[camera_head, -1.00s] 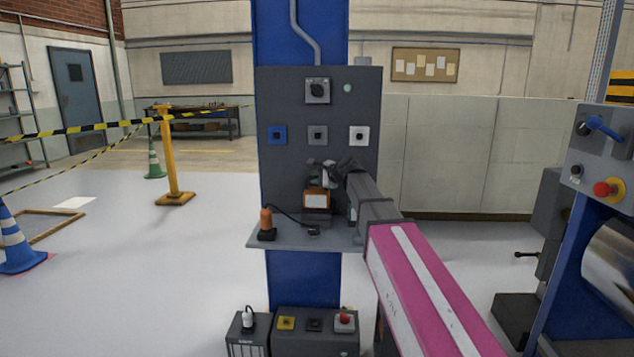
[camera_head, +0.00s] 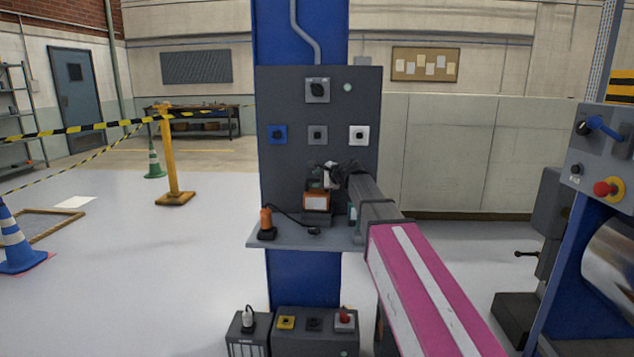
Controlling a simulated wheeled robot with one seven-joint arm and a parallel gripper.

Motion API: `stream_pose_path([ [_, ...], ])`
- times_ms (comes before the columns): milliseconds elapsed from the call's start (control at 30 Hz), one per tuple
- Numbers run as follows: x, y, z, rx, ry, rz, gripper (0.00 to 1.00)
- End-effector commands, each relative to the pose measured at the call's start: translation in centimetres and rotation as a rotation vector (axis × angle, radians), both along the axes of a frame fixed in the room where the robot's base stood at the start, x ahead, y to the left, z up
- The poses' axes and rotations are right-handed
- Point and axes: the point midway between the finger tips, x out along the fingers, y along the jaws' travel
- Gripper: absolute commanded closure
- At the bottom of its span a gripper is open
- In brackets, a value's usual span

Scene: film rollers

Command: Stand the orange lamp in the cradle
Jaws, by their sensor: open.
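An upright orange piece (camera_head: 266,218) stands in a small black base at the left end of a grey shelf (camera_head: 290,243); I take it to be the orange lamp in the cradle, though at this size I cannot be sure. A dark cable runs from beside it across the shelf. A box with an orange edge and a white front (camera_head: 316,202) stands against the panel, near the shelf's middle. My gripper (camera_head: 327,172) is open, just above this box. Its fingertips are small and dark against the panel, and I cannot tell whether they touch anything.
Below the shelf are grey boxes (camera_head: 300,345) with coloured fittings. A machine with a red button (camera_head: 606,189) stands right.

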Motion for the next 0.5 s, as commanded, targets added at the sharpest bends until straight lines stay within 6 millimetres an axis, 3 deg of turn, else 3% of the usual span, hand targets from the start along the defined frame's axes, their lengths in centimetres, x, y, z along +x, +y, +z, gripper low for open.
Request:
stream_pose_path([
  [500, -6.1, -6.4, 3.7, 0.001, 0.000, -0.001, 0.56],
])
